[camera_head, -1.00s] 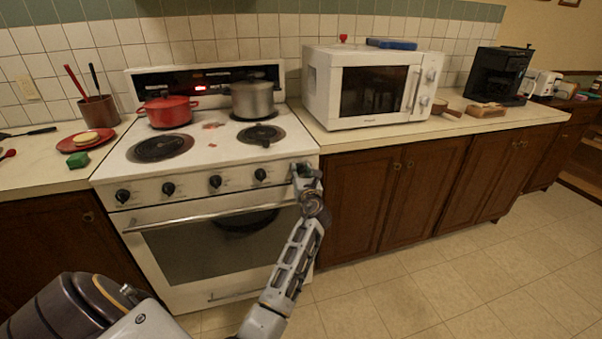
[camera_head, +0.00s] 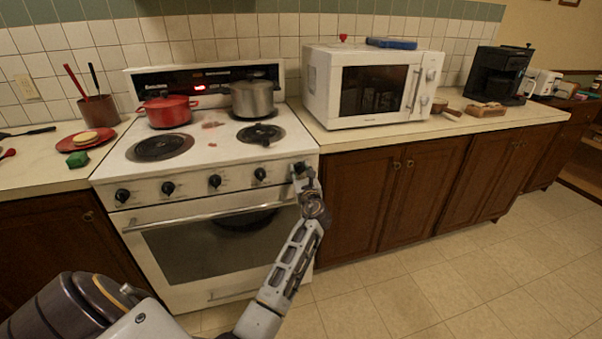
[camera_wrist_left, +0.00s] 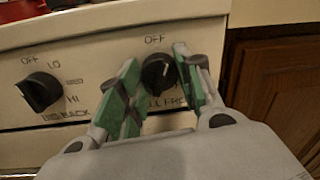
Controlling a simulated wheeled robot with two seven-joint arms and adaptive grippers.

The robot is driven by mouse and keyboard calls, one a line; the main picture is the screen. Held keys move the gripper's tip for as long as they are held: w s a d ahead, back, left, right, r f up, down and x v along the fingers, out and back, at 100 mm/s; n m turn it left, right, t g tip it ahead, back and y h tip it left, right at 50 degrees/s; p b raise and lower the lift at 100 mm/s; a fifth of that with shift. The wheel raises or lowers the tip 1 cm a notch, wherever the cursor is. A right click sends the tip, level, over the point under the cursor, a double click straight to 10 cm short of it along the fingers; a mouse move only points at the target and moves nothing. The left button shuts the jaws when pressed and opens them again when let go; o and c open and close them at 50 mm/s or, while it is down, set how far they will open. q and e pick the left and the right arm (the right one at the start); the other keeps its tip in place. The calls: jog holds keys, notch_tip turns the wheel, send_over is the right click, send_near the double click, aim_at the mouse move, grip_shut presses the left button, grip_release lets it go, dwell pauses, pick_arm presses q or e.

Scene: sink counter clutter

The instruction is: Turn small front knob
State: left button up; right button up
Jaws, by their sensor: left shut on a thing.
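The small front knob (camera_wrist_left: 158,72) is black and round, at the right end of the white stove's front panel. In the left wrist view it sits between the green-padded fingers of my left gripper (camera_wrist_left: 152,80), below the word OFF. Part of the lettering under it is covered by the fingers. My left gripper is shut on this knob. In the head view the left gripper (camera_head: 302,170) is at the stove's right front corner and hides the knob. My right gripper is in neither view.
Another black knob (camera_wrist_left: 40,92) is just left in the wrist view. Several knobs line the stove (camera_head: 200,295) front above the oven handle (camera_head: 210,216). A red pot (camera_head: 168,112) and a grey pot (camera_head: 252,99) stand on top. A cabinet (camera_head: 360,205) adjoins the right side.

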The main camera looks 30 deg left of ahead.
pick_arm(q)
jog(key=o, duration=0.8)
jog(key=shift+c, duration=0.2)
jog(key=v, duration=0.7)
jog(key=shift+s+d, duration=0.2)
jog(key=shift+s, duration=0.05)
